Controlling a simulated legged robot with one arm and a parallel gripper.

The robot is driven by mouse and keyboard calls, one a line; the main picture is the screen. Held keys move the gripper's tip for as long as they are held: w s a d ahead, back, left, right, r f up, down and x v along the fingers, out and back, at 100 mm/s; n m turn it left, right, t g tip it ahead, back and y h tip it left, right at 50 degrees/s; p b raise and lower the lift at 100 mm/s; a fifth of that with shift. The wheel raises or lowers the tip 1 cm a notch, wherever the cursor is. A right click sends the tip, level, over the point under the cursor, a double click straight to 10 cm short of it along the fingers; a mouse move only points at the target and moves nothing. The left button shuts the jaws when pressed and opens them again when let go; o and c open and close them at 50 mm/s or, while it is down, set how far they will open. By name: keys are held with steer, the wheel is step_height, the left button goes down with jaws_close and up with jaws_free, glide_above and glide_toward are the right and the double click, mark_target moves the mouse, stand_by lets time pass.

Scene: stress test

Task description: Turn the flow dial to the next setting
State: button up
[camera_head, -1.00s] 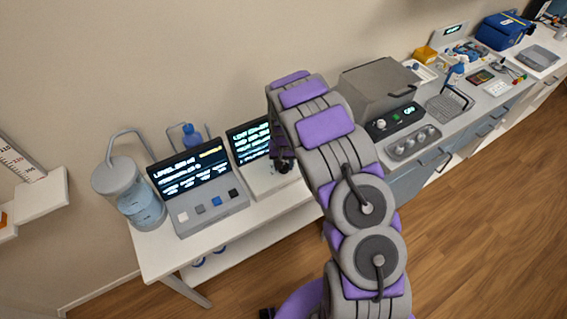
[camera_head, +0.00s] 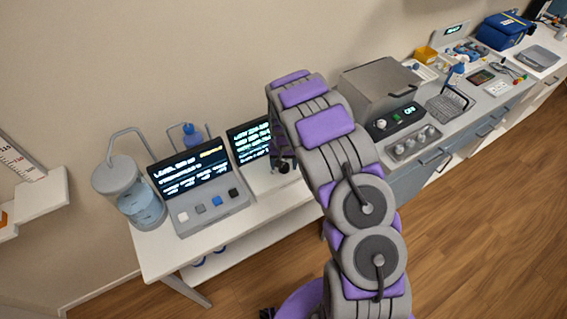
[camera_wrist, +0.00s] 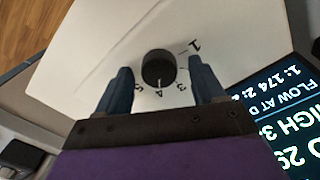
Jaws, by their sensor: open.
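The flow dial (camera_wrist: 158,68) is a round black knob on a white panel (camera_wrist: 110,45), with numbers such as 1, 3, 4 and 5 printed around it. I cannot tell for sure which number it points to. My gripper (camera_wrist: 162,80) is open, one dark blue finger on each side of the dial, with visible gaps between fingers and knob in the wrist view. In the head view the flow unit's screen (camera_head: 248,141) shows left of my arm, which partly covers the unit. The screen also shows in the wrist view (camera_wrist: 282,105).
A level unit (camera_head: 190,175) with a screen and several buttons stands left of the flow unit, beside a water vessel (camera_head: 138,200). Right of my arm are a grey lidded machine (camera_head: 378,85) and a tray of knobs (camera_head: 415,142). Wood floor (camera_head: 460,240) in front is clear.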

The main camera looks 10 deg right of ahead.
mark_target(284, 165)
step_height(284, 165, up, 17)
steer(key=p, duration=0.2)
stand_by(0.4)
steer(key=shift+r, duration=0.1)
steer(key=s+d+r, duration=0.1)
steer(key=s+r, duration=0.5)
steer(key=s, duration=0.4)
steer(key=s+d+r, duration=0.1)
steer(key=s+r, duration=0.5)
steer(key=s, duration=0.4)
steer(key=s+a+n+g+b, duration=0.1)
steer(key=s+a+n, duration=0.1)
steer(key=s, duration=2)
steer(key=shift+s+r+g, duration=0.3)
steer(key=shift+r+g, duration=0.05)
steer(key=shift+g, duration=0.05)
